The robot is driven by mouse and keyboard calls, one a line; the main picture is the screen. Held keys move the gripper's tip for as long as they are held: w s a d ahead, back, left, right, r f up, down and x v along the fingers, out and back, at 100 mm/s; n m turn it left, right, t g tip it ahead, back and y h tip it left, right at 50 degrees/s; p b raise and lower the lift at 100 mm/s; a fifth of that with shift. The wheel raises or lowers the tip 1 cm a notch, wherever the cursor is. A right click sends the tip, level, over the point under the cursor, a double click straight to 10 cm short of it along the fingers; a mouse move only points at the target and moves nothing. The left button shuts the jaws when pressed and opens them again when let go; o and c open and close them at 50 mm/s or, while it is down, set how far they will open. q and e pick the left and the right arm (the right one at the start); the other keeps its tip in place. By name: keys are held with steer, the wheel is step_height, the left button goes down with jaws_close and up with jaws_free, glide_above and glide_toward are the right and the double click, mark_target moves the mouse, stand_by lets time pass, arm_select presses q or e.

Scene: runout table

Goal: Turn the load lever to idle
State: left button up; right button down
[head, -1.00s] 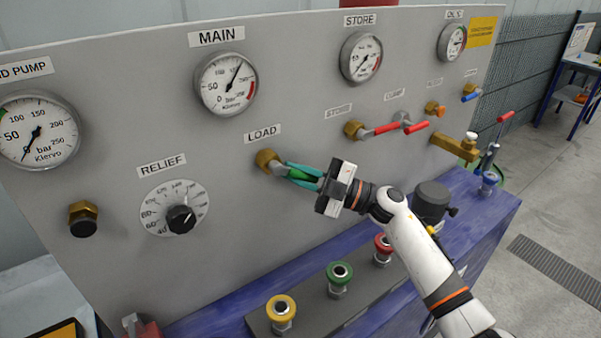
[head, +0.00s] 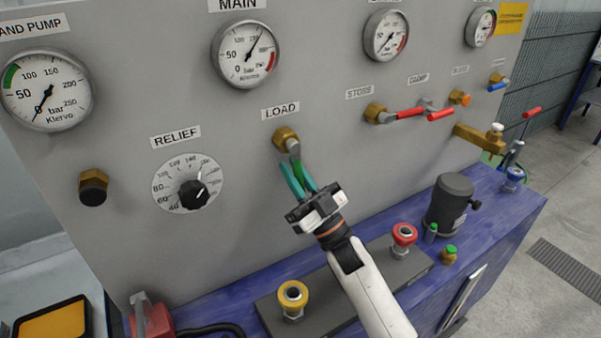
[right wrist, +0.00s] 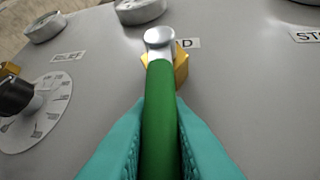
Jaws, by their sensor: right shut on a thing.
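The load lever (head: 297,163) has a green grip and a grey metal neck on a brass valve body, under the LOAD label (head: 281,113) on the grey panel. It points steeply down and slightly right in the head view. My right gripper (head: 299,186) is shut on the green grip, with a teal finger on each side. In the right wrist view the green lever (right wrist: 160,115) runs between the teal fingers (right wrist: 160,140) up to its silver hub, with the brass body behind. My left gripper is not in view.
The RELIEF dial (head: 187,184) is left of the lever. The red STORE lever (head: 400,114) is to its right. Below, yellow (head: 292,297) and red (head: 404,236) knobs stand on the blue bench, near my right arm. A dark cylinder (head: 449,202) stands further right.

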steer(key=shift+s+a+m+t+h, duration=0.15)
steer(key=shift+m+t+h, duration=0.3)
steer(key=shift+m+t, duration=0.3)
steer(key=shift+s+a+m+t+h, duration=0.15)
steer(key=shift+m+t+h, duration=0.3)
steer(key=shift+m+t, duration=0.3)
steer(key=shift+m, duration=0.3)
steer(key=c, duration=1.4)
jaws_free()
steer(key=shift+s+d+f+b, duration=0.1)
steer(key=shift+f+b, duration=0.2)
steer(key=shift+f, duration=0.05)
steer(key=b+v, duration=0.2)
steer(key=v, duration=0.4)
steer(key=shift+s+d+f, duration=0.2)
steer(key=shift+s+d, duration=0.05)
steer(key=shift+s, duration=0.05)
